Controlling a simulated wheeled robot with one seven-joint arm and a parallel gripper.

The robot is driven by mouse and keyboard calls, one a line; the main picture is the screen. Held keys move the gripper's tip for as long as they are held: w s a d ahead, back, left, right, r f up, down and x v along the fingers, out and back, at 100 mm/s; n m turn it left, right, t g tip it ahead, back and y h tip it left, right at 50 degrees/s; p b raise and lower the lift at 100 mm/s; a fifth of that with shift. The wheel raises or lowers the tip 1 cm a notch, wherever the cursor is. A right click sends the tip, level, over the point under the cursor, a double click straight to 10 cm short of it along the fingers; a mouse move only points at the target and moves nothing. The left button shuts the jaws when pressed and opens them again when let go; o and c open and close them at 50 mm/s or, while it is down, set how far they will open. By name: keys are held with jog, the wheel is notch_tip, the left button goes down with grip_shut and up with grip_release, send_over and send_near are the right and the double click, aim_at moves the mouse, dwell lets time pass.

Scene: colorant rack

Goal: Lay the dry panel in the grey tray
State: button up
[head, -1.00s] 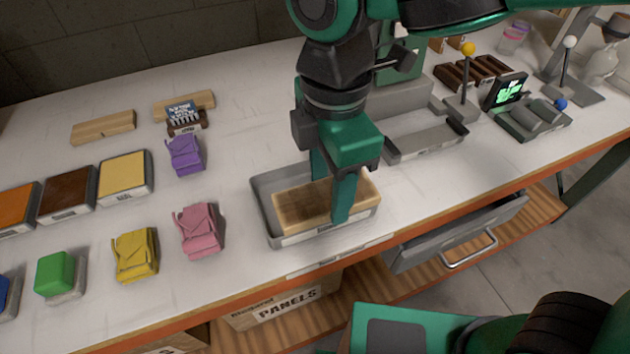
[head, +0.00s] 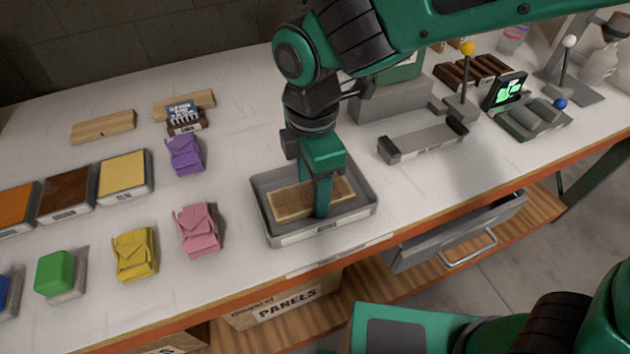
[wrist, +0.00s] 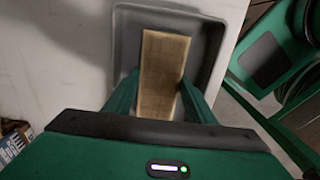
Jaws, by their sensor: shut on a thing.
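The panel (head: 338,190) is a light wooden board. It is within the walls of the grey tray (head: 364,179) in the head view, lying roughly level; I cannot tell whether it touches the tray floor. My gripper (head: 314,205) points down and is shut on the panel, with a finger on each long side. In the wrist view the panel (wrist: 163,75) runs away from my gripper (wrist: 160,105) between the two green fingers, with the grey tray (wrist: 205,45) around it. The near end of the panel is hidden by my gripper.
A grey cradle (head: 425,140) stands right of the tray. A pink pouch (head: 198,229) and a purple pouch (head: 184,154) sit to its left. Two wooden boards (head: 103,127) lie at the back left. An open drawer (head: 455,235) juts out below the front edge.

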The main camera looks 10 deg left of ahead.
jog(key=o, duration=1.1)
jog(key=shift+f, duration=0.1)
notch_tip(320, 180, up, 12)
